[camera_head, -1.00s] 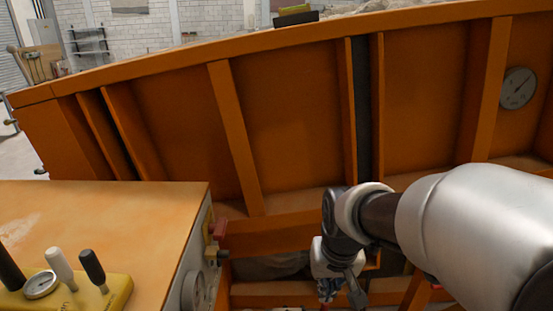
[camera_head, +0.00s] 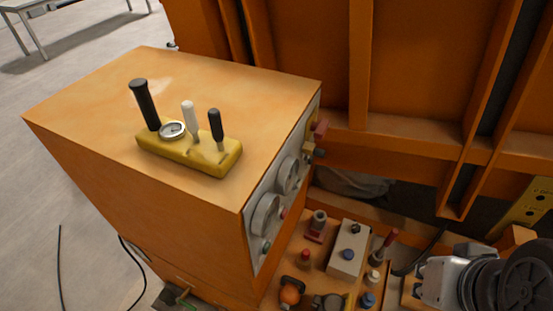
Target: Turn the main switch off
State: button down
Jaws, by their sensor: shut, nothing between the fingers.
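I cannot tell for certain which control is the main switch. A red switch-like part (camera_head: 320,130) sticks out at the far upper end of the orange cabinet's (camera_head: 150,85) grey side panel. That panel is seen at a steep angle. My gripper (camera_head: 418,281) is at the lower right, right of the cabinet and beside the lower control deck. It is small and partly hidden by my wrist, appears shut and empty, and is well apart from the red part.
A yellow lever block (camera_head: 190,152) with a gauge and three levers stands on the cabinet. Round dials (camera_head: 266,214) line its side. Several knobs and a grey box (camera_head: 347,250) crowd the lower deck. The ribbed orange sandbed wall (camera_head: 430,60) rises behind.

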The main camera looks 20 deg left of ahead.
aim_at(319, 129)
jog(key=u, duration=0.9)
